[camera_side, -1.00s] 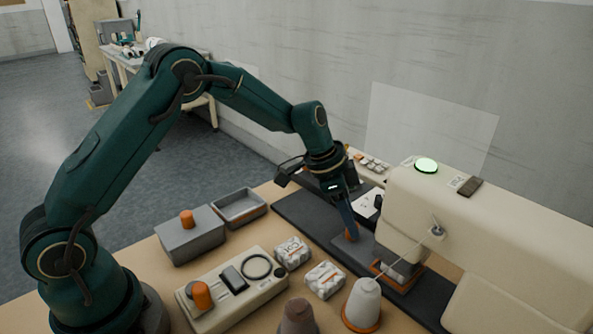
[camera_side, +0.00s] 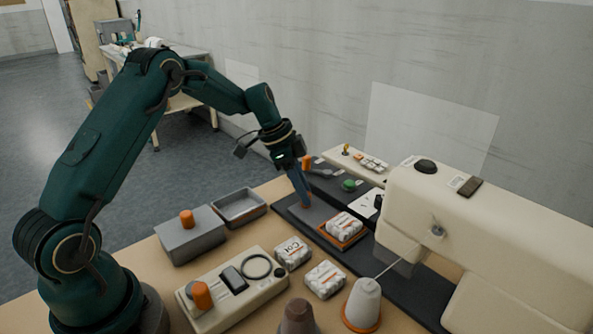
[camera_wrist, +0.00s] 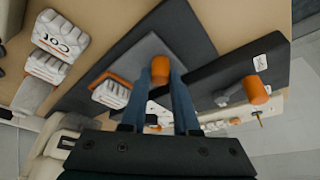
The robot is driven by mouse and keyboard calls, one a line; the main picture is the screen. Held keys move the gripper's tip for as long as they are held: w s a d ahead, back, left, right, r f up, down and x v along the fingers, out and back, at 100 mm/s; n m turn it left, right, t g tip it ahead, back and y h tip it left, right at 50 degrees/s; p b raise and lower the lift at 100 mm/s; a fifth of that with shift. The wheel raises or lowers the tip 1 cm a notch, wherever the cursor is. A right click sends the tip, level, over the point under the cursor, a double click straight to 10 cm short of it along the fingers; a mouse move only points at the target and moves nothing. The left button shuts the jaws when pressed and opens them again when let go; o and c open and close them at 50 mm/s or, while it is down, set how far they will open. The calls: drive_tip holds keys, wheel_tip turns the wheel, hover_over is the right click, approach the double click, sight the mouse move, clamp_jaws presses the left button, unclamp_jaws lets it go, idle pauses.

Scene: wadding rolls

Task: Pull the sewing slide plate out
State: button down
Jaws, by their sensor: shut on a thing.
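The slide plate (camera_side: 322,213) is a flat grey plate on a dark base strip, clear of the sewing machine head (camera_side: 400,245) on its left side. Its orange-rimmed end holds a white wadding roll (camera_side: 344,225), also visible in the wrist view (camera_wrist: 113,92). My gripper (camera_side: 306,204) points down at the plate's far-left end. In the wrist view its blue fingers are shut on the plate's orange knob (camera_wrist: 160,68). The fingers mostly hide this knob in the side view.
Two wrapped rolls (camera_side: 293,252) (camera_side: 325,279) lie on the table in front of the strip. A beige control box (camera_side: 232,290), a grey lidded box (camera_side: 190,235) and an open tray (camera_side: 239,207) stand to the left. A dark box with an orange lever (camera_side: 306,163) stands behind.

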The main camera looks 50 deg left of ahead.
drive_tip(key=shift+a, duration=0.3)
drive_tip(key=c, duration=0.7)
unclamp_jaws()
drive_tip(key=shift+o, duration=0.2)
drive_tip(key=v, duration=0.5)
drive_tip(key=shift+r, duration=0.1)
